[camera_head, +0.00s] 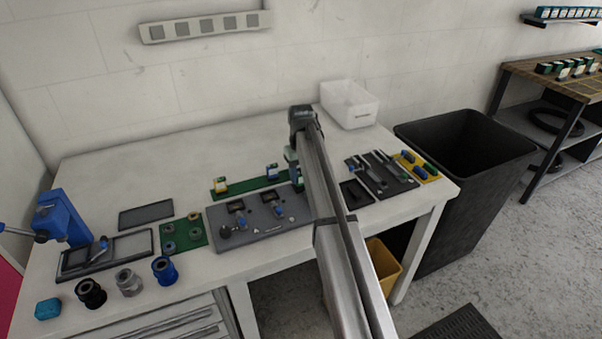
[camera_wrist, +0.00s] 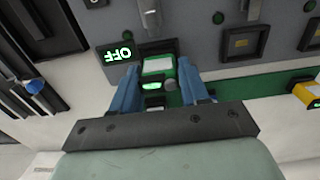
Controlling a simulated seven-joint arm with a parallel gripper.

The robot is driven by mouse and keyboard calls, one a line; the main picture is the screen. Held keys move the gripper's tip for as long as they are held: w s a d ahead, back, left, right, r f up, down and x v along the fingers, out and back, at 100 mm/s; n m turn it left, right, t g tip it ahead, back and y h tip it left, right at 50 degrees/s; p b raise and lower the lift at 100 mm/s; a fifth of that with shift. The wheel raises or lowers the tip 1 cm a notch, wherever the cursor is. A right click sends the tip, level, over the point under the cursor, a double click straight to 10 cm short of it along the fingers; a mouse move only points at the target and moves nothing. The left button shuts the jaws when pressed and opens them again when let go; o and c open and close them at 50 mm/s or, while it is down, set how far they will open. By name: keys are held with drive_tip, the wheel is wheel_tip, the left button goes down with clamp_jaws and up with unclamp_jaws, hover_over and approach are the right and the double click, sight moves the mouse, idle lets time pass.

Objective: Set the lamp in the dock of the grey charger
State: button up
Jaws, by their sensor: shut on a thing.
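My gripper (camera_wrist: 160,78) has its two blue fingers on either side of a green lamp (camera_wrist: 157,65) with a pale top face and a lit green patch, and is shut on it. In the head view my gripper (camera_head: 293,178) is over the right end of the green strip (camera_head: 245,184), beside the grey panel (camera_head: 255,238); my arm hides part of this area. In the wrist view the grey panel (camera_wrist: 205,40) carries a lit display reading OFF (camera_wrist: 120,53), upside down, next to the lamp. I cannot tell which part is the charger's dock.
A yellow-and-white unit (camera_head: 221,185) and a blue-and-white unit (camera_head: 272,172) stand on the green strip. A dark tray (camera_head: 392,188) and a yellow tray (camera_head: 430,178) lie to the right. The back left of the bench is bare.

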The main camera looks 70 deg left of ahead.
drive_tip(key=shift+f, duration=0.4)
idle(0.4)
drive_tip(key=o, duration=1.2)
drive_tip(key=shift+c, duration=0.2)
wheel_tip(320, 180, up, 14)
